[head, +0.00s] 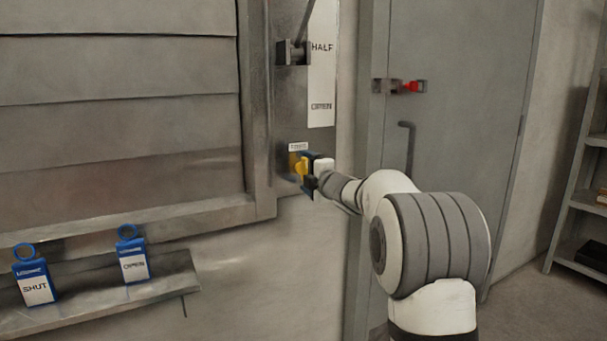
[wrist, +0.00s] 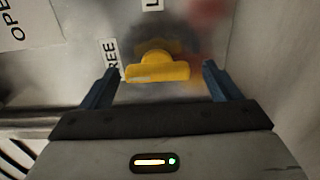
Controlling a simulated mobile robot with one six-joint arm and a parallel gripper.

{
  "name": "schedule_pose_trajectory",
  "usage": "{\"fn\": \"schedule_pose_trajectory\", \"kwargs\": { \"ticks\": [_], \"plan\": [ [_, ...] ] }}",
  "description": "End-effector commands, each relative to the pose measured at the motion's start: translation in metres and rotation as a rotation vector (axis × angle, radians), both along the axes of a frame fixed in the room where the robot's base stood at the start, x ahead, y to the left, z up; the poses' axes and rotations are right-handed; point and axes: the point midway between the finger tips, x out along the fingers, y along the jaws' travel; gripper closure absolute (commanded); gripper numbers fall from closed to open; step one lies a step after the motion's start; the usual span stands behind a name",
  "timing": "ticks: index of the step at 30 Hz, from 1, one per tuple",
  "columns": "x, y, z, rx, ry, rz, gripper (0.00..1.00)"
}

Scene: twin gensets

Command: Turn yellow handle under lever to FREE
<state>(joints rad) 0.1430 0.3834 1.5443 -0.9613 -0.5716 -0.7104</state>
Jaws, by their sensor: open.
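The yellow handle (wrist: 157,70) is mounted on a metal plate, and in the wrist view its bar lies roughly crosswise between my fingers. A label partly reading "REE" (wrist: 110,58) is at its left, and another label (wrist: 152,4), cut off by the frame, is above it. In the head view the yellow handle (head: 301,167) sits below the lever (head: 291,50) and its HALF/OPEN scale. My gripper (wrist: 157,88) is open, with one blue finger on each side of the handle. I cannot tell whether either finger touches it. My gripper (head: 306,170) partly hides the handle in the head view.
A shelf (head: 100,292) at lower left carries a SHUT tag (head: 37,288) and an OPEN tag (head: 133,265). A grey door (head: 460,120) with a red latch (head: 411,87) stands right of the lever panel. A shelving rack (head: 585,180) is at far right.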

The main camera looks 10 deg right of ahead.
Motion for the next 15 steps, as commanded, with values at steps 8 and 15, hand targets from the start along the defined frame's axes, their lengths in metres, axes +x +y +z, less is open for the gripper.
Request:
{"fn": "schedule_pose_trajectory", "kwargs": {
  "ticks": [8,15],
  "plan": [
    [-0.005,-0.002,0.002,0.002,-0.002,-0.002,0.16],
    [-0.041,-0.014,0.003,0.001,-0.002,-0.003,0.16]
  ]
}}
